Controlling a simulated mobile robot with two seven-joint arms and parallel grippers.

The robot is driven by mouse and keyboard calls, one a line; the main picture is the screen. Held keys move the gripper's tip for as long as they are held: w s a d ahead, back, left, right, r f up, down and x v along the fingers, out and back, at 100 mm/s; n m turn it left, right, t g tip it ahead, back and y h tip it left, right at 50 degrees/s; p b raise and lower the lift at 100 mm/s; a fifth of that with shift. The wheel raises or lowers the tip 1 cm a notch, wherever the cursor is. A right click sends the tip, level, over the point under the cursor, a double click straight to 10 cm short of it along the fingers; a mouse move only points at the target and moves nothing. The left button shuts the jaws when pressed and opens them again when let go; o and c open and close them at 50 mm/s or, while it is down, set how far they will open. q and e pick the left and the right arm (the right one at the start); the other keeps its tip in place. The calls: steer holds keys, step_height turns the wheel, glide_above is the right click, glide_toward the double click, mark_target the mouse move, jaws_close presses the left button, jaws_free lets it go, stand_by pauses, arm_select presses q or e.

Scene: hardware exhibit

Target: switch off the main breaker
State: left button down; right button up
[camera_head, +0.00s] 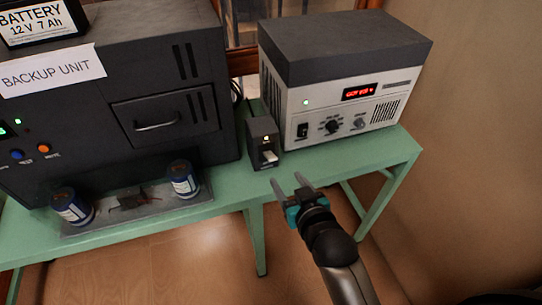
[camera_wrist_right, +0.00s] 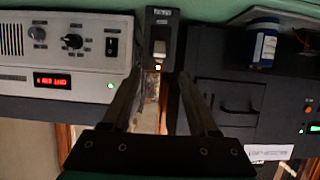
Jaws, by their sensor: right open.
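The breaker is a small dark upright box (camera_head: 262,136) between the backup unit and the grey-white device. Its pale switch lever (camera_head: 269,157) sticks out low on the front face. My left gripper is not in view.
The green table (camera_head: 225,185) carries the backup unit (camera_head: 110,130) at left and the grey-white device (camera_head: 345,100) with a red display at right. Two blue cans (camera_head: 183,180) stand on a grey tray (camera_head: 150,215). The space before the table is clear.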

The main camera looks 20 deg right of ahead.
mark_target(272, 157)
steer(key=b+x, duration=0.2)
steer(key=x, duration=1)
steer(key=shift+w+f+b, duration=0.2)
steer(key=shift+w+b, duration=0.15)
steer(key=shift+c, duration=0.2)
steer(key=c, duration=0.9)
jaws_close()
